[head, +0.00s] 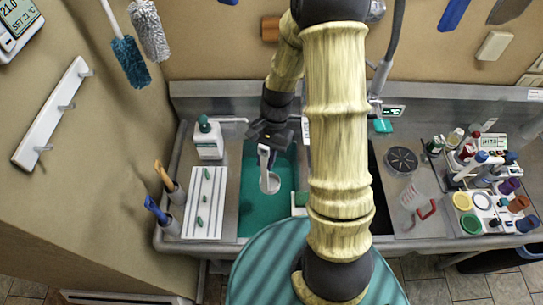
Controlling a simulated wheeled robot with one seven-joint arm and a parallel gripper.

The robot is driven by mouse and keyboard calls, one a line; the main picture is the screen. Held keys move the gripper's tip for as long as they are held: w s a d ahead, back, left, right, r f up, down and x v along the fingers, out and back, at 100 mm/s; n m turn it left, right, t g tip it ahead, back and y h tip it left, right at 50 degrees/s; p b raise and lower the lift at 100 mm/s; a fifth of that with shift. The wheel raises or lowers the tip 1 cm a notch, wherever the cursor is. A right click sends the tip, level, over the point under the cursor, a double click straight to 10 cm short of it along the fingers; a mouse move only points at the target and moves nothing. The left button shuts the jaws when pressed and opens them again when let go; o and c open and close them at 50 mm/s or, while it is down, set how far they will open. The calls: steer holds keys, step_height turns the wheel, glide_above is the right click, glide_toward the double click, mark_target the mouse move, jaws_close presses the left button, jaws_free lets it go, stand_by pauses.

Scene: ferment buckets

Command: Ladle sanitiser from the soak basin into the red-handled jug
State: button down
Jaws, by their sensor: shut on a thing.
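My gripper (266,138) is shut on the upper end of a pale grey ladle (269,184). The ladle hangs below it, its round bowl toward the front of the picture. The soak basin (254,216), filled with teal-green liquid, lies under the ladle. I cannot tell whether the bowl touches the liquid or holds any. The clear red-handled jug (414,199) is on the steel counter right of my arm, its red handle (427,210) toward the front right. My arm hides the middle of the sink area.
A white bottle (208,140) and a ribbed white drainer (205,200) stand left of the basin. A dark round drain cover (402,161) is behind the jug. Racks with bottles and coloured caps (480,165) crowd the right. A tap (379,80) rises behind my arm.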

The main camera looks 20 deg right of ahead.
mark_target(266, 177)
steer(key=shift+f, duration=0.1)
stand_by(0.4)
step_height(266, 177, down, 10)
steer(key=b, duration=0.8)
steer(key=shift+r, duration=0.2)
step_height(266, 177, down, 19)
steer(key=b, duration=1.2)
steer(key=shift+b, duration=0.4)
steer(key=shift+r, duration=0.2)
stand_by(0.9)
